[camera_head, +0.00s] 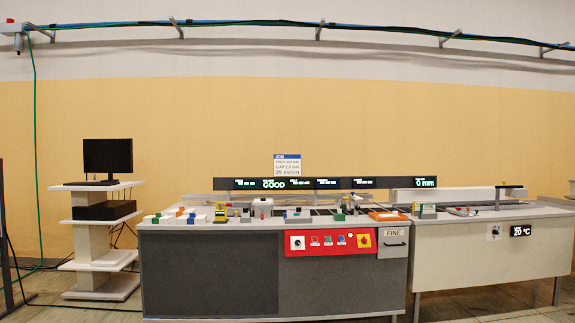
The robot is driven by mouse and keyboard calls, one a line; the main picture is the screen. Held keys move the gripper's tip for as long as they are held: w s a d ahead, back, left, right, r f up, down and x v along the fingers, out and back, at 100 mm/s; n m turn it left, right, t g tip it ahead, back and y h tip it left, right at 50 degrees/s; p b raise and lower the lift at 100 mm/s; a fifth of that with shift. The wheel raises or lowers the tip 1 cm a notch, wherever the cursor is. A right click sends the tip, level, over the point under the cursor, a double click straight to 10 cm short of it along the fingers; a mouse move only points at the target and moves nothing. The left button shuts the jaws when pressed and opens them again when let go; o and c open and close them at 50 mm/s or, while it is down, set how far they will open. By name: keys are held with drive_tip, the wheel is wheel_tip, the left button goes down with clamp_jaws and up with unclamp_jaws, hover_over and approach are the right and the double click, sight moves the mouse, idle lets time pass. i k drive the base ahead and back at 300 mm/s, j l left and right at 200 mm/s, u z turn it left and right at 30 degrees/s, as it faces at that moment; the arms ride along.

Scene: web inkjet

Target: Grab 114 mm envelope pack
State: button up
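Several small white-topped packs with coloured sides stand at the left end of the long bench (208,265). A green and blue one (152,219) is nearest the left edge, and a white and orange group (181,214) is beside it. Any size marks on them are too small to read, so I cannot tell which is the 114 mm envelope pack. My gripper is not in view.
A second bench (480,265) adjoins on the right. A shelf stand with a monitor (108,155) is at left. Open floor shows in front.

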sight(192, 219)
drive_tip(key=i+u, duration=0.15)
drive_tip(key=i, duration=0.8)
drive_tip(key=i+l+u, duration=0.15)
drive_tip(key=i, duration=0.75)
drive_tip(key=i+j+u, duration=0.1)
drive_tip(key=i+u, duration=0.25)
drive_tip(key=i, duration=0.25)
drive_tip(key=i+u, duration=0.4)
drive_tip(key=i, duration=0.15)
drive_tip(key=i+l+u, duration=0.35)
drive_tip(key=i, duration=0.25)
drive_tip(key=i+j+u, duration=0.1)
drive_tip(key=i, duration=0.4)
drive_tip(key=i+j+u, duration=0.1)
drive_tip(key=i, duration=0.4)
drive_tip(key=j, duration=0.1)
